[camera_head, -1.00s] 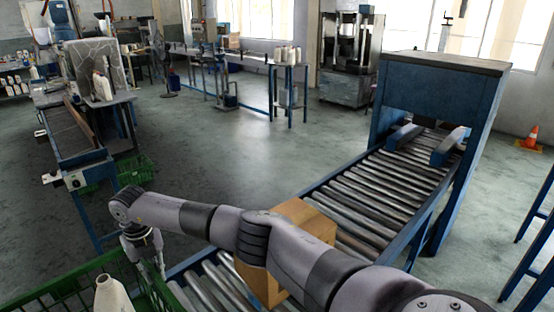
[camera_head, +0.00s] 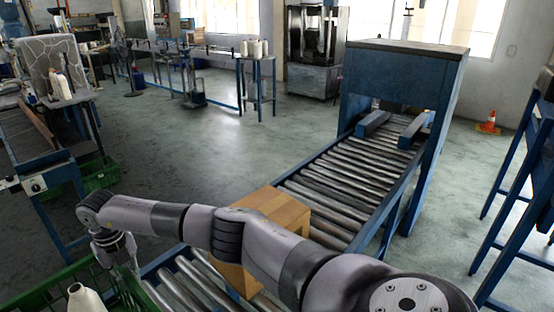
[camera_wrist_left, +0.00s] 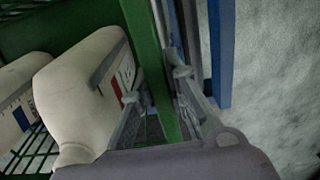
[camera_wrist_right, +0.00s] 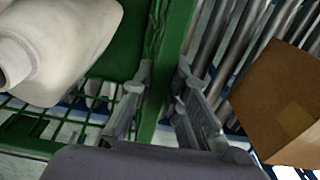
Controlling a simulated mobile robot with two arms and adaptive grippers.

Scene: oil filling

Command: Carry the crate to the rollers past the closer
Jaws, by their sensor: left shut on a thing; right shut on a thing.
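The green crate (camera_head: 140,290) is at the bottom left of the head view, with a white jug (camera_head: 85,298) in it. My right gripper (camera_head: 122,258) is shut on its right rim. The right wrist view shows the fingers (camera_wrist_right: 162,78) on either side of the green wall, beside a white jug (camera_wrist_right: 60,45). In the left wrist view my left gripper (camera_wrist_left: 160,88) is shut on another stretch of rim, beside white jugs (camera_wrist_left: 85,90). The closer, a blue frame (camera_head: 400,75) with two side guides, spans the rollers (camera_head: 335,185) at the back right.
A cardboard box (camera_head: 275,208) sits on the near rollers, partly behind my right arm and close to the crate. A blue table frame (camera_head: 520,190) stands at the right. An orange cone (camera_head: 488,122) stands behind it. Open floor (camera_head: 210,140) lies left of the rollers.

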